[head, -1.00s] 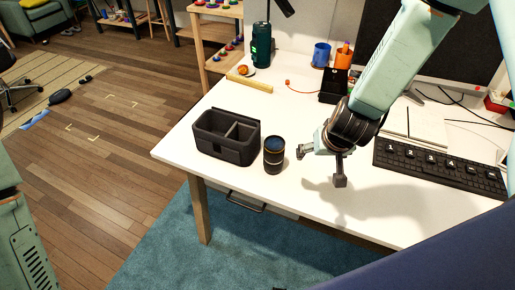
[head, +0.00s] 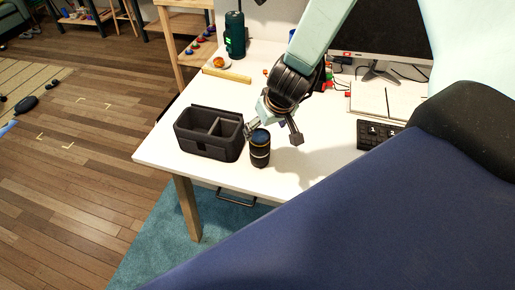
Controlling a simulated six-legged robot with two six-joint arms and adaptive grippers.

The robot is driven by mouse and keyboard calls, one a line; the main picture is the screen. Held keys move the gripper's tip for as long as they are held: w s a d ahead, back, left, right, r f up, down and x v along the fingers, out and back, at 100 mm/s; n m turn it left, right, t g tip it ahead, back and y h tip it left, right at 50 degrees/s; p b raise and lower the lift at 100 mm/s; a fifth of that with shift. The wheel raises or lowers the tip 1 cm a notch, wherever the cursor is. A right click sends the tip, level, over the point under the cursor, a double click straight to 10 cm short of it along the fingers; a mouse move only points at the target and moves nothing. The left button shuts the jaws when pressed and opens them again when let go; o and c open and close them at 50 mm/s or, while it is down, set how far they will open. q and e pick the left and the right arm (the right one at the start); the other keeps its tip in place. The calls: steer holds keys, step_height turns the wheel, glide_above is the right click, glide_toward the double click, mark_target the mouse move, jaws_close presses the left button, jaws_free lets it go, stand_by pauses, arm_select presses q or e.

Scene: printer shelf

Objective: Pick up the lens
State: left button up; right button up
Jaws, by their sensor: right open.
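The lens (head: 260,150) is a black cylinder with a dark bluish glass top and a thin gold ring. It stands upright on the white table near its front edge, just right of the dark organizer box. My right gripper (head: 272,136) is at the lens, with one finger at its left by the box and the other to its right. The jaws are open and nothing is held. I cannot tell whether a finger touches the lens. My left gripper is not in view.
The dark two-compartment box (head: 207,150) stands close on the left of the lens. A keyboard (head: 368,137), a notebook (head: 372,100) and a monitor (head: 385,32) are at the right and back.

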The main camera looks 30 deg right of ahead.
mark_target(260, 136)
steer(key=shift+w+d+f+b, duration=0.1)
steer(key=shift+f+b, duration=0.05)
steer(key=shift+f, duration=0.2)
steer(key=shift+w+d+f+b, duration=0.1)
steer(key=shift+f+b, duration=0.05)
steer(key=shift+f, duration=0.2)
steer(key=shift+w+f, duration=0.15)
steer(key=shift+f, duration=0.2)
steer(key=shift+w+a+f+b, duration=0.2)
steer(key=shift+w+a+b, duration=0.05)
steer(key=shift+a+b, duration=0.15)
steer(key=shift+f+b, duration=0.3)
steer(key=b+x, duration=0.2)
steer(key=x, duration=0.2)
steer(key=shift+s+d+b, duration=0.15)
steer(key=shift+d+b, duration=0.05)
steer(key=shift+b, duration=0.15)
steer(key=shift+w+f, duration=0.1)
steer(key=shift+w, duration=0.1)
steer(key=shift+a, duration=0.2)
steer(key=shift+s+d, duration=0.1)
steer(key=shift+s, duration=0.1)
steer(key=shift+c, duration=1.3)
steer(key=shift+d, duration=0.1)
steer(key=c, duration=0.3)
steer(key=shift+w, duration=0.2)
steer(key=c, duration=0.3)
steer(key=shift+s, duration=0.1)
steer(key=c, duration=0.6)
steer(key=shift+c, duration=0.4)
